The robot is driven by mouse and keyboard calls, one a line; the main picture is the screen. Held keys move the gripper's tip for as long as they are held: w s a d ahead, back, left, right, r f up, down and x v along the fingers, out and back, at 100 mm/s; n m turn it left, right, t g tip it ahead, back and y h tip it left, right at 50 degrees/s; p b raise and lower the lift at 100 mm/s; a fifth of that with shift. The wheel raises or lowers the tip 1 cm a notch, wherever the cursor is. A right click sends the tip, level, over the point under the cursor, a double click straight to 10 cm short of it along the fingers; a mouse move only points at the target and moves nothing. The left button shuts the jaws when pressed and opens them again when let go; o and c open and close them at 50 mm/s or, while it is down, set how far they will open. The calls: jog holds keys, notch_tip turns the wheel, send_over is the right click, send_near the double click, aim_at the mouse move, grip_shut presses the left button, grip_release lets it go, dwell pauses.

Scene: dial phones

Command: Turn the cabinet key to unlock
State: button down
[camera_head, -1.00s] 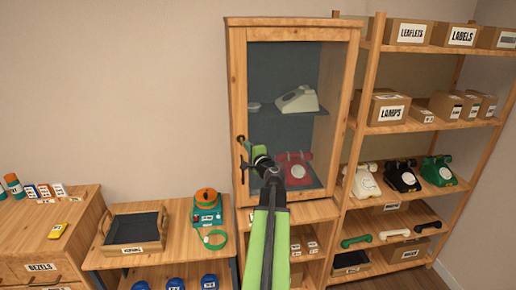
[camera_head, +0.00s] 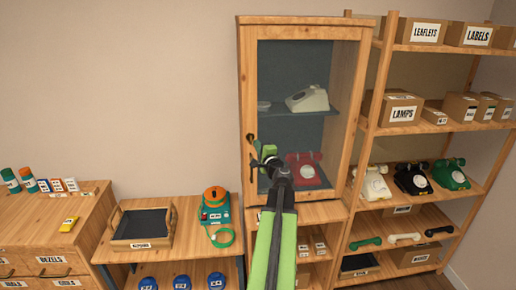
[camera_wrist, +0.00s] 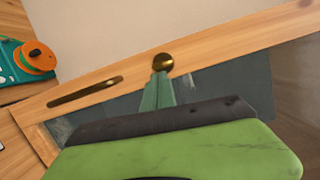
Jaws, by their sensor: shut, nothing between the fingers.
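The wooden cabinet (camera_head: 245,80) has a glass door. A small brass round piece, probably the key or its lock (camera_head: 251,138), is on the left door frame. In the wrist view this round brass piece (camera_wrist: 163,62) lies just beyond my fingertips, and a long brass handle (camera_wrist: 85,92) is to its left. My gripper (camera_head: 267,150) is in front of the door, slightly right of and below the brass piece. In the wrist view my gripper (camera_wrist: 158,80) is shut and empty, its tips close to the brass piece. I cannot tell whether they touch, or how the key is turned.
A grey phone (camera_head: 307,99) and a red phone (camera_head: 305,170) stand behind the glass. An open shelf with boxes (camera_head: 402,107) and phones is on the right.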

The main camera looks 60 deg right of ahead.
jog(key=shift+w+f+m+h+b, duration=0.15)
jog(key=shift+m+b, duration=0.2)
jog(key=shift+m, duration=0.2)
jog(key=shift+s+f+m+h+b, duration=0.15)
jog(key=shift+m+b, duration=0.2)
jog(key=shift+m, duration=0.2)
jog(key=shift+w+r, duration=0.1)
dwell(0.9)
